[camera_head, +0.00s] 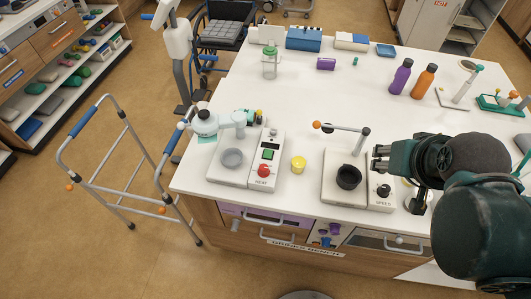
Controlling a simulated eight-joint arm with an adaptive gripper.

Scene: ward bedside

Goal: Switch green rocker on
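The green rocker (267,154) sits on the sloped front panel of a white heating unit (228,178) marked HEAT, at the left front of the bench. It is above a red knob (264,171) in the picture. Which way the rocker is tipped is too small to tell. My gripper (379,158) is well to the right of the rocker, by a second white unit marked SPEED (332,192). Its fingers point left, look apart, and hold nothing that I can see.
Purple (401,77) and orange (425,80) bottles stand behind.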

